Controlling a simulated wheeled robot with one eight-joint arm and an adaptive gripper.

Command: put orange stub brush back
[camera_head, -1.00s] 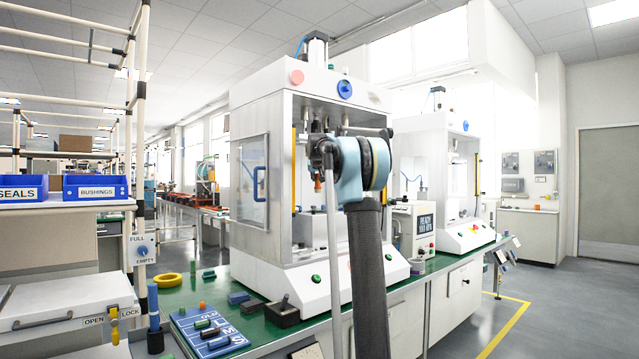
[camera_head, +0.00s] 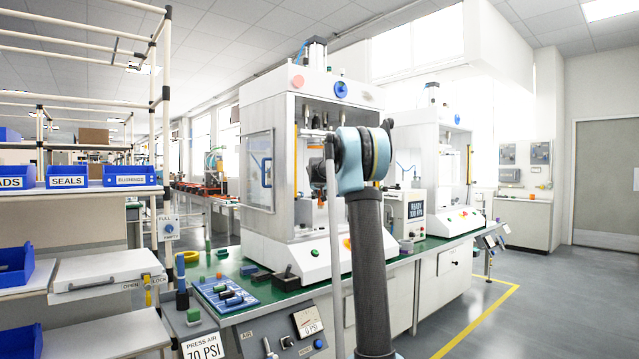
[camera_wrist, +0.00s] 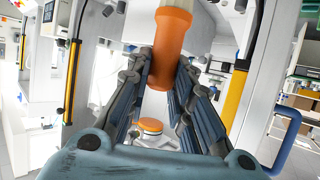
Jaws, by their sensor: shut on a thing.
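In the head view my arm's blue and black joint is in front of the press opening. It hides most of my gripper and what it holds.
The white press (camera_head: 272,120) stands on a green bench (camera_head: 225,262). A blue tray (camera_head: 222,293) holds several small pieces. Blue bins, one marked SEALS (camera_head: 68,181), stand on a left shelf. An orange-topped round part (camera_wrist: 150,126) lies below my gripper. Open floor is at right.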

